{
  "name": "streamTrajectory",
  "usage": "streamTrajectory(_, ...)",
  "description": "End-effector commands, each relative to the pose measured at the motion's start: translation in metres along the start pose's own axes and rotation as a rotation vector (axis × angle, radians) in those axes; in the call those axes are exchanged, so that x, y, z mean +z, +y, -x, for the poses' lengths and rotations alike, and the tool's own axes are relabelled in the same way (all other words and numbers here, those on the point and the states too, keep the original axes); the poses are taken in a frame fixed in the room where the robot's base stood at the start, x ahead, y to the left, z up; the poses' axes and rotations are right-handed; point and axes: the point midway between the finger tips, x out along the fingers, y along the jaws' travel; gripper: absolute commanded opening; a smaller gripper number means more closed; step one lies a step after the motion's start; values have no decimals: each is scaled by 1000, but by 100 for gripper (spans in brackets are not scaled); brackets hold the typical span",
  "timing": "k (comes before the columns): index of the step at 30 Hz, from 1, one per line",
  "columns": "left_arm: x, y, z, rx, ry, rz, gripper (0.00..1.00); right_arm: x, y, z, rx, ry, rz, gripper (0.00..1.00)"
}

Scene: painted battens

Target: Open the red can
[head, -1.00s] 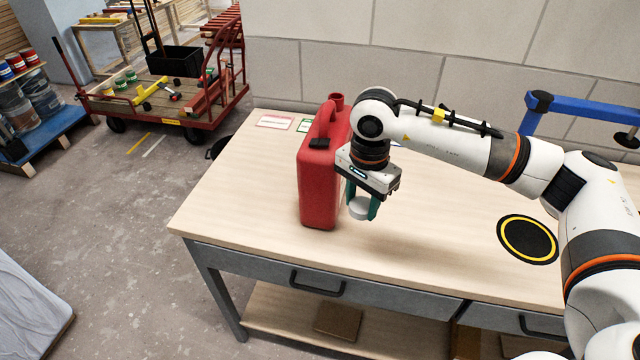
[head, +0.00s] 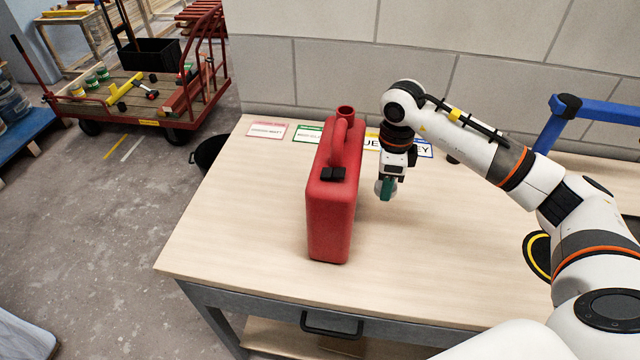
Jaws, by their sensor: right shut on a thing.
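The red can (head: 331,215) stands upright on the workbench, with a handle along its top and a black piece on its near upper end. Its red spout (head: 346,112) at the far end shows a bare round rim with no cap on it. My right gripper (head: 386,188) is to the right of the can, apart from it, above the bench. Its teal fingers are shut on a small white cap (head: 378,187), partly hidden by the fingers. My left gripper is not in view.
Cards with pink (head: 267,130), green (head: 307,133) and blue (head: 425,150) borders lie along the back of the workbench (head: 240,225), by the wall. A black and yellow round mark (head: 537,256) is partly behind my right arm. The bench left of the can is clear.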

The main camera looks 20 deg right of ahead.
Motion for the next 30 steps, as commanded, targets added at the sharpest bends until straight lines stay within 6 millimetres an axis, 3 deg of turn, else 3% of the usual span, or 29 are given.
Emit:
streamTrajectory(5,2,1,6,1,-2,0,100,0,-1,-17,-5,-3,-2,15)
streamTrajectory(10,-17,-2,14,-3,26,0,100,1,-1,-48,-4,-3,-1,15)
streamTrajectory(16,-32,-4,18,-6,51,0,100,0,0,-66,-1,0,0,15)
streamTrajectory(24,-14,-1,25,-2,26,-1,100,0,-1,-99,-2,-1,0,15)
streamTrajectory(30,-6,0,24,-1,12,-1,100,0,0,-100,1,0,2,15)
